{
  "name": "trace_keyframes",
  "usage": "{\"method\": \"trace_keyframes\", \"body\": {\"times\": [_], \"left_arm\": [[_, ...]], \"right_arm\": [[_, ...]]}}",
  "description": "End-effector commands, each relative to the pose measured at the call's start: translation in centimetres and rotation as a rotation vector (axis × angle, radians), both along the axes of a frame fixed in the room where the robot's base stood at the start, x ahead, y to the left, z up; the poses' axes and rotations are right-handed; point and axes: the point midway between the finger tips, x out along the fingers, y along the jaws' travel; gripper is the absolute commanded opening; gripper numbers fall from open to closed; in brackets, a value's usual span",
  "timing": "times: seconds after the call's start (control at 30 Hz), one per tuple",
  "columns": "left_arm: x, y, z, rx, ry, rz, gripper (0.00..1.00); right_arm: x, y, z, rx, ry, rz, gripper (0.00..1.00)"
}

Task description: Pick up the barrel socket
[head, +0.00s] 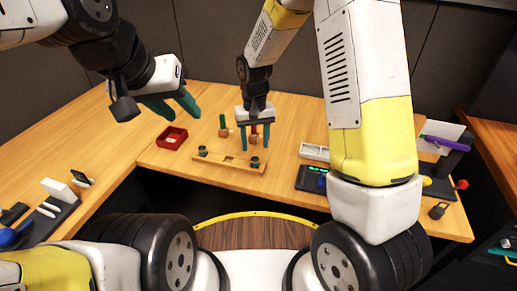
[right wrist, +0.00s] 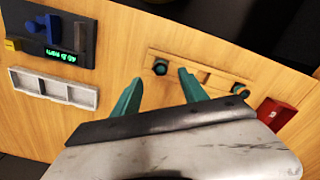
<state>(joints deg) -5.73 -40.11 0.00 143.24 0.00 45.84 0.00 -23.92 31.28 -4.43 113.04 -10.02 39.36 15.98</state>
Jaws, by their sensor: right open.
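A wooden panel (head: 222,161) lies on the table with a dark green round piece at each end, the left one (head: 203,151) and the right one (head: 254,162). I cannot tell for sure which thing is the barrel socket. In the right wrist view, one dark round piece (right wrist: 160,66) shows just beyond and between my fingertips. My right gripper (head: 255,147) is open and points down just behind the panel's right end; it also shows in the right wrist view (right wrist: 160,78), empty. My left gripper (head: 184,116) is open and empty, above the table at left.
A green-handled piece (head: 222,122) and a red-handled piece (head: 253,131) stand behind the panel. A red tray (head: 172,138) lies left. A white tray (head: 314,151) and a dark device with green digits (head: 311,178) lie right. The table's front edge is near the panel.

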Motion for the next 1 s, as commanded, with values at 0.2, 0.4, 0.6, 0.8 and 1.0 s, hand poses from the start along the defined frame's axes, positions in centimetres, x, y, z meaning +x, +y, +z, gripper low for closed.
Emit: {"method": "trace_keyframes", "body": {"times": [0.2, 0.4, 0.6, 0.8, 1.0], "left_arm": [[0.0, 0.0, 0.0, 0.0, 0.0, 0.0, 0.4], [0.0, 0.0, 0.0, 0.0, 0.0, 0.0, 0.4], [0.0, 0.0, 0.0, 0.0, 0.0, 0.0, 0.4], [0.0, 0.0, 0.0, 0.0, 0.0, 0.0, 0.4], [0.0, 0.0, 0.0, 0.0, 0.0, 0.0, 0.4]], "right_arm": [[0.1, -0.1, -2.5, -0.002, 0.003, -0.001, 0.51], [0.3, 0.0, -5.6, -0.002, 0.004, -0.001, 0.51], [0.4, 0.0, -6.9, 0.0, 0.0, -0.001, 0.51], [0.4, 0.0, -6.9, 0.0, -0.001, -0.001, 0.49], [0.4, 0.0, -6.9, 0.0, 0.0, -0.001, 0.1]]}}
